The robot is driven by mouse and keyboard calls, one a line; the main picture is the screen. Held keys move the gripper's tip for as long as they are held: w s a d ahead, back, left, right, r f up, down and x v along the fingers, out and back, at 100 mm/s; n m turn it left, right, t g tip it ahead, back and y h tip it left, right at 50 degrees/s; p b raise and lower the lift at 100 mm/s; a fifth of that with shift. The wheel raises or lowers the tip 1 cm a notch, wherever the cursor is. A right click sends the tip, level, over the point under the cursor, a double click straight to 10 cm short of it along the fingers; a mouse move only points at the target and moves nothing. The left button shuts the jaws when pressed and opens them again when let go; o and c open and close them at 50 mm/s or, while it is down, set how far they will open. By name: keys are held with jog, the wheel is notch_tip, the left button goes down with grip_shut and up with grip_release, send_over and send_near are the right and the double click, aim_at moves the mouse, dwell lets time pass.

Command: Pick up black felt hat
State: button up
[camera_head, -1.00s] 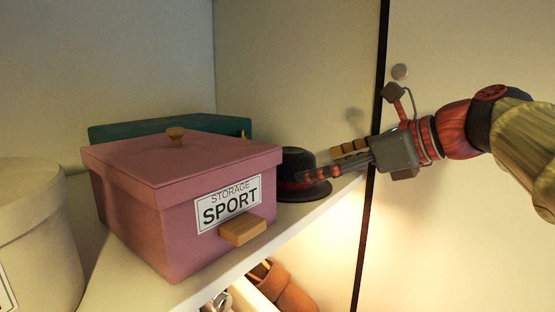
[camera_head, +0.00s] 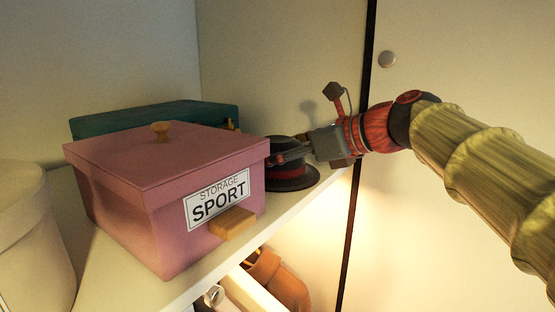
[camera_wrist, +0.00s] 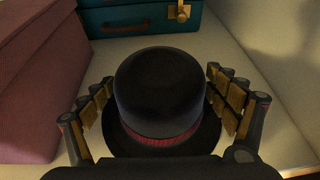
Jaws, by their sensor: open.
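The black felt hat (camera_head: 291,178) with a dark red band sits upright on the white shelf, just right of the pink box. In the wrist view the hat (camera_wrist: 160,92) fills the middle, its crown between my two fingers. My gripper (camera_wrist: 160,108) is open, with one finger on each side of the hat, over the brim. In the head view my gripper (camera_head: 282,156) reaches in from the right at the hat's crown, and partly hides it. I cannot tell whether the fingers touch the hat.
A pink box (camera_head: 120,215) labelled "STORAGE SPORT" stands close left of the hat. A teal case (camera_head: 150,118) lies behind it. A cream round container (camera_head: 30,235) is at far left. Brown shoes (camera_head: 277,280) are below the shelf (camera_head: 205,278). A panel stands at right.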

jog(key=shift+s, duration=0.15)
jog(key=shift+c, duration=0.5)
jog(key=c, duration=1.1)
jog(key=shift+r, duration=0.15)
jog(key=shift+c, duration=0.5)
